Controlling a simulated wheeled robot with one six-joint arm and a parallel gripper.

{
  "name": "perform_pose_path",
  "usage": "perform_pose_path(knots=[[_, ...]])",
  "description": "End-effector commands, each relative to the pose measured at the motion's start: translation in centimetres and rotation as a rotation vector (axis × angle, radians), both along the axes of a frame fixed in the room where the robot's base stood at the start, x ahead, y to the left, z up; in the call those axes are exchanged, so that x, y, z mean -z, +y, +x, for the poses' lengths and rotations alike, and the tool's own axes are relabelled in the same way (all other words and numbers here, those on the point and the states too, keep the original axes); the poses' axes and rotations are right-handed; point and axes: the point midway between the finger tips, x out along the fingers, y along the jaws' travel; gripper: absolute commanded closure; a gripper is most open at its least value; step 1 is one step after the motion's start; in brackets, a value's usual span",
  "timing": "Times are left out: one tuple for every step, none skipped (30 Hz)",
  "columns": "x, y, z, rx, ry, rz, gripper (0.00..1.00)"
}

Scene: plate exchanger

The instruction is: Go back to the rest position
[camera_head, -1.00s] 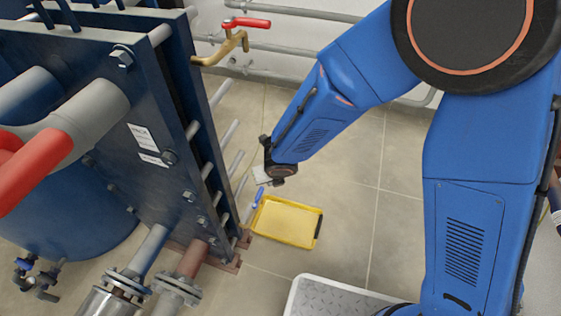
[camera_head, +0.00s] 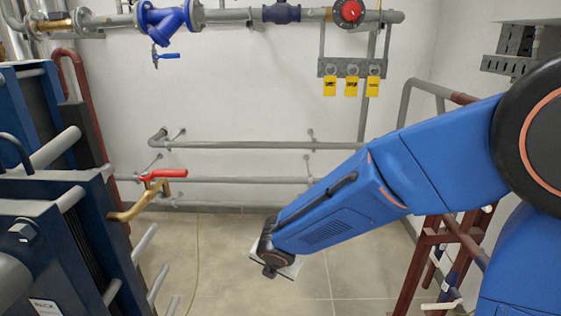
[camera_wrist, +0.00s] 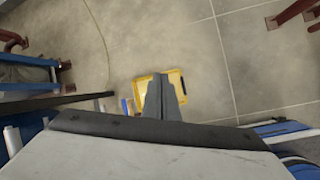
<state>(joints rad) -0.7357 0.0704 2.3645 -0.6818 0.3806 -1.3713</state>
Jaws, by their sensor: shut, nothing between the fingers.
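My gripper (camera_wrist: 163,98) shows in the wrist view with its two grey fingers together and nothing between them. It points down over the tiled floor, above a yellow tray (camera_wrist: 143,88) that lies on the floor and is partly hidden behind the fingers. In the head view my blue arm reaches from the right toward the middle. The wrist end is near the centre bottom, and the fingers are hidden there behind the wrist.
The plate exchanger (camera_head: 55,235) stands at the left, with a red-handled brass valve (camera_head: 150,190) beside it. Pipes (camera_head: 250,146) run along the back wall. A red-brown frame (camera_head: 425,250) stands at the right. Floor between them is open.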

Motion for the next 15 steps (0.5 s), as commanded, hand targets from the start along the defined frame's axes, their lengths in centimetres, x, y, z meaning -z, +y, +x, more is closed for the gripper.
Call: perform_pose_path(knots=[[-1.1,-1.7,0.3,0.078,-0.001,0.026,1.0],[-1.7,-2.6,0.3,0.125,0.0,0.042,1.0],[-2.3,-3.8,0.3,0.19,0.001,0.063,1.0],[-2.9,-4.7,0.4,0.237,0.002,0.079,1.0],[-3.4,-5.5,0.3,0.285,0.003,0.098,1.0],[-4.0,-6.8,0.3,0.349,0.004,0.118,1.0],[-4.6,-7.6,0.2,0.396,0.004,0.136,1.0],[-5.0,-8.5,0.1,0.444,0.006,0.154,1.0],[-5.7,-9.6,-0.1,0.506,0.007,0.176,1.0],[-6.1,-10.5,-0.2,0.553,0.008,0.194,1.0],[-6.5,-11.3,-0.4,0.599,0.009,0.211,1.0],[-7.0,-12.4,-0.7,0.663,0.011,0.234,1.0],[-7.5,-13.2,-0.9,0.707,0.011,0.253,1.0],[-7.9,-14.1,-1.2,0.754,0.013,0.27,1.0],[-8.4,-15.1,-1.5,0.815,0.014,0.296,1.0]])
